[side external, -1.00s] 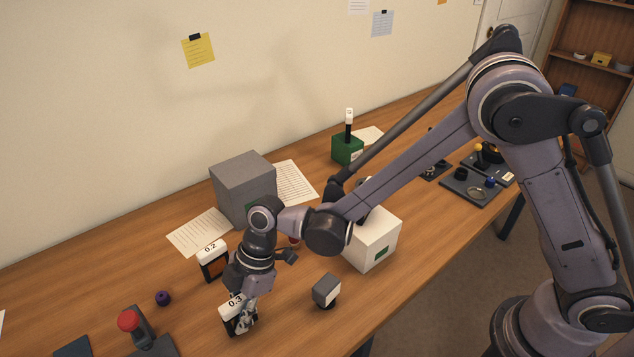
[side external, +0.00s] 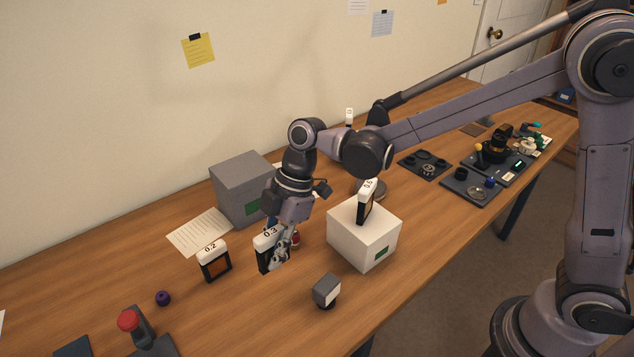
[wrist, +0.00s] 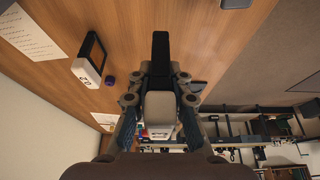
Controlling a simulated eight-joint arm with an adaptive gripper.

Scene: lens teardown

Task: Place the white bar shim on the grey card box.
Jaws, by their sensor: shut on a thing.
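My gripper (side external: 282,257) is shut on a shim with a white top bar marked 0.3 and a dark body (side external: 265,253). It holds the shim upright, apparently above the table. In the wrist view the shim (wrist: 159,106) is between the fingers. The grey card box (side external: 232,187) stands behind and left of the gripper, with a green label on its front. My arm hides part of its right side. A similar shim marked 0.2 (side external: 213,262) stands on the table to the left. Another, marked 0.5 (side external: 366,203), stands on the white box (side external: 362,240).
A small grey block (side external: 326,290) stands front right. A paper sheet (side external: 198,232) lies left of the grey box. Trays with parts (side external: 470,187) are far right. The grey box's top looks clear.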

